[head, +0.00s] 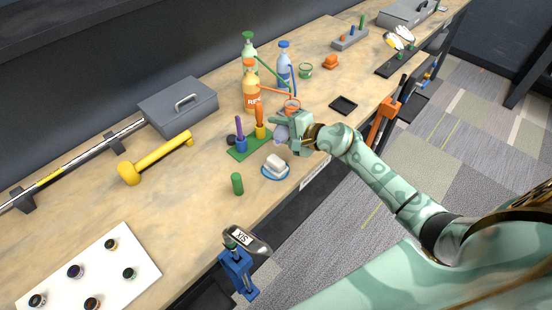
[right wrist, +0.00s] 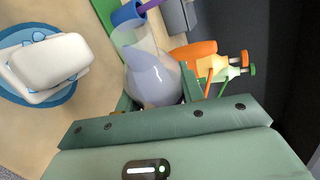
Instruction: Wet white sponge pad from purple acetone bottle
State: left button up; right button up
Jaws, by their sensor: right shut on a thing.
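My right gripper (head: 288,131) is shut on a translucent purple bottle (head: 280,134), which is partly hidden by the fingers. The right wrist view shows the bottle (right wrist: 152,78) between the jaws, with a clear, paler end pointing away from the gripper. The white sponge pad (head: 276,160) lies on a blue dish (head: 268,174) just below the gripper in the head view. The pad (right wrist: 52,62) and dish (right wrist: 66,96) are left of the bottle in the right wrist view, apart from it. I cannot tell whether any liquid is coming out. My left gripper is not in view.
A green holder (head: 240,154) with upright tools stands left of the gripper. Orange (head: 250,96), blue (head: 284,66) and green bottles stand behind. A green cylinder (head: 237,184) and a blue vise (head: 237,270) with a club head are nearer. The bench front edge is close to the dish.

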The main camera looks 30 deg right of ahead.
jog(key=shift+r+t, duration=0.25)
jog(key=shift+t, duration=0.05)
dwell(0.9)
